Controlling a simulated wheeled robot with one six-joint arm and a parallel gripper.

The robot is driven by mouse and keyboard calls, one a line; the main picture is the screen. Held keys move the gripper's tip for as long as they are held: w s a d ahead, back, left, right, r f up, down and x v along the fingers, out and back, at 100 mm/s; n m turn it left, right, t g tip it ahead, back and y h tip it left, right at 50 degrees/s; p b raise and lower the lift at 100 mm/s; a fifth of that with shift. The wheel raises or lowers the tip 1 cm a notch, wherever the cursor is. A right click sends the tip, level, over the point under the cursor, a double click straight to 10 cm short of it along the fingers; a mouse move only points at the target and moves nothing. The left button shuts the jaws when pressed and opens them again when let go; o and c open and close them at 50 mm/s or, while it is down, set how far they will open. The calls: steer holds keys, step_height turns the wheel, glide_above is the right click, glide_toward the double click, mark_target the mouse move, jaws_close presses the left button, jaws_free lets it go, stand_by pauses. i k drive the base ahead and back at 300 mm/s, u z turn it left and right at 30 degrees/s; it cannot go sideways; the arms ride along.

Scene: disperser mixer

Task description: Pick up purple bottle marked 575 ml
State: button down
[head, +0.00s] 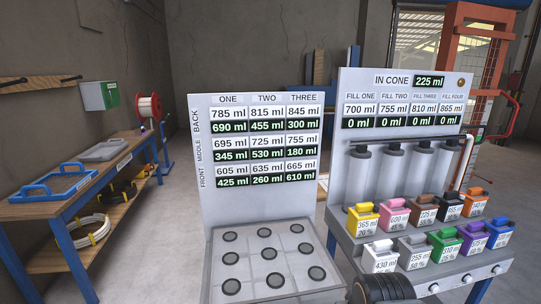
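The purple bottle (474,231) stands upright in the front row of bottles on the grey shelf of the dispenser machine, at the right. Its white label faces me, but its print is too small to read surely. The green bottle (442,240) stands to its left and the blue bottle (500,225) to its right, both close by. A dark, ribbed, rounded part at the bottom edge looks like part of my arm. No gripper fingers show, so I cannot see whether the gripper is open or shut.
Several other bottles crowd the shelf, including white (379,256), grey (413,250), yellow (363,218), pink (394,214) and orange (475,198). A grey stand with round pads (268,253) is left of them. A workbench (90,170) with trays stands at far left; floor between is clear.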

mark_target(475, 238)
steer(key=z, duration=2.05)
steer(key=i, duration=0.95)
steer(key=u, duration=0.6)
steer(key=i, duration=0.6)
steer(key=u, duration=0.65)
